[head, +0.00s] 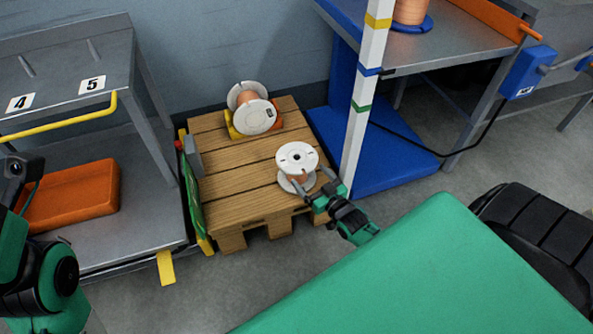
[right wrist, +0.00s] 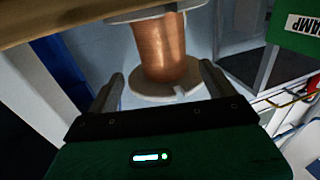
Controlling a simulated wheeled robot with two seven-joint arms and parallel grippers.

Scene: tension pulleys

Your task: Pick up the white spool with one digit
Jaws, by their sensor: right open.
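A white spool wound with copper wire (head: 297,158) stands upright at the right side of the wooden pallet (head: 228,160). Its top flange has small dark marks that I cannot read. A second white spool (head: 256,117) lies on its side at the back, with a small dark label on its face that is too small to read. My right gripper (head: 312,182) is open, its fingers reaching to either side of the upright spool. In the right wrist view, the copper winding (right wrist: 162,50) shows beyond and between the open fingers (right wrist: 162,88). My left gripper is not visible.
A grey shelf unit (head: 60,70) marked 4 and 5 stands at left, with an orange box (head: 78,195) on its lower shelf. A striped white post (head: 364,100) rises just right of the pallet, near my right gripper. Another copper spool (head: 410,12) stands on the bench.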

